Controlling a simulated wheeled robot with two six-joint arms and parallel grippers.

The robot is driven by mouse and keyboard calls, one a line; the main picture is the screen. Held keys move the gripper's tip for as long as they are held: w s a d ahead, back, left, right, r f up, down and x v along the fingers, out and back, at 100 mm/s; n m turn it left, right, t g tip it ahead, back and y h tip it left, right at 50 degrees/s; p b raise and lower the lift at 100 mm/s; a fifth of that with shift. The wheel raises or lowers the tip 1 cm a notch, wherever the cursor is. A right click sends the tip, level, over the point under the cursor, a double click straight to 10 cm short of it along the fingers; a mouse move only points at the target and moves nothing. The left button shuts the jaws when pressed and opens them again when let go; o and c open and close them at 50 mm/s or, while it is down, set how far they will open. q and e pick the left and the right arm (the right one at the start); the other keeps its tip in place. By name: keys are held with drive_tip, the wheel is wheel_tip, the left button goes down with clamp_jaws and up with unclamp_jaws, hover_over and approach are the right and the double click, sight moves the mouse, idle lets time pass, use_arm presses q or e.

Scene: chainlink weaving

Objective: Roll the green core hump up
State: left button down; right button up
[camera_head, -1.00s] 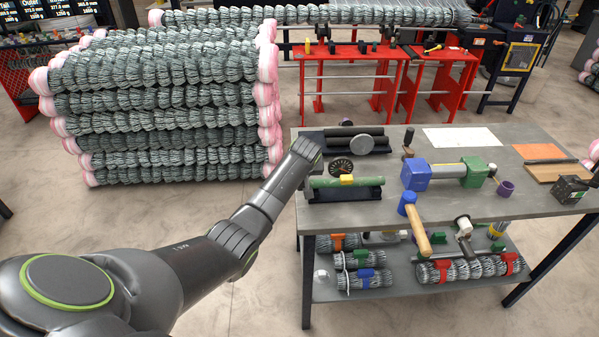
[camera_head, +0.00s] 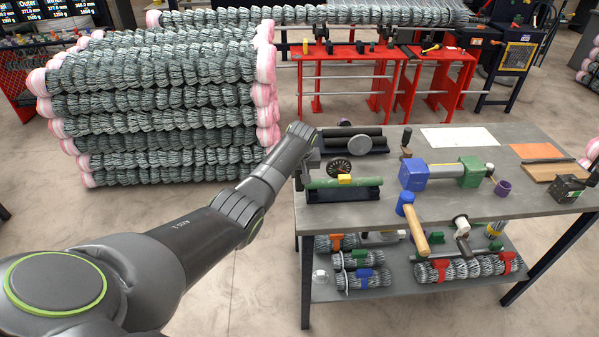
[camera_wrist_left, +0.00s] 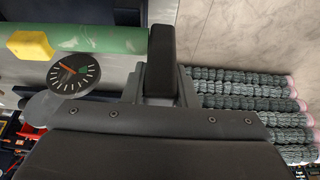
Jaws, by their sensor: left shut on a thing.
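The green core (camera_head: 322,184) lies level in a dark cradle (camera_head: 343,196) on the table's left part. A yellow hump (camera_head: 345,179) sits on the core near its middle; the hump also shows in the left wrist view (camera_wrist_left: 31,47) on the green core (camera_wrist_left: 100,39). My left gripper (camera_head: 308,176) is at the core's left end and is shut on it. In the left wrist view one dark finger (camera_wrist_left: 162,62) shows against the core's end; the other finger is hidden. My right gripper is in neither view.
A round dial (camera_wrist_left: 74,71) stands just behind the core, beside a dark roller stand (camera_head: 352,150). Stacked mesh rolls (camera_head: 160,110) stand beyond the table's left.

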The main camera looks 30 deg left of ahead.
use_arm(q)
drive_tip(key=c, duration=1.2)
unclamp_jaws()
drive_tip(key=shift+f, duration=0.1)
drive_tip(key=shift+o, duration=0.2)
drive_tip(key=shift+s+r, duration=0.1)
drive_tip(key=shift+r, duration=0.5)
drive_tip(key=b+v, duration=0.2)
drive_tip(key=v, duration=1.4)
drive_tip(key=shift+s+d, duration=0.1)
